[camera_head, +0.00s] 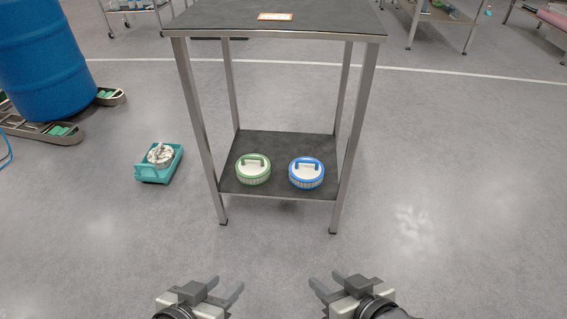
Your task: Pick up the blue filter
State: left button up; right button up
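The blue filter (307,173) is a round white piece with a blue rim and a blue handle on top. It stands on the right part of the lower shelf (280,148) of a metal table. A green filter (253,169) of the same shape stands to its left, a small gap apart. My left gripper (226,287) is at the bottom of the view, open and empty, with its fingers spread. My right gripper (325,282) is also open and empty there. Both are apart from the filters, in front of the table.
The table's top (275,22) with a small label overhangs the shelf, and its legs frame it. A teal bin (152,172) with a whitish object stands on the floor to the left. A blue barrel (42,60) is farther left. The floor right of the table is clear.

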aim_at(305, 172)
jog(key=z, duration=0.05)
jog(key=i, duration=0.85)
jog(key=z, duration=0.9)
jog(key=i, duration=0.35)
jog(key=z, duration=0.35)
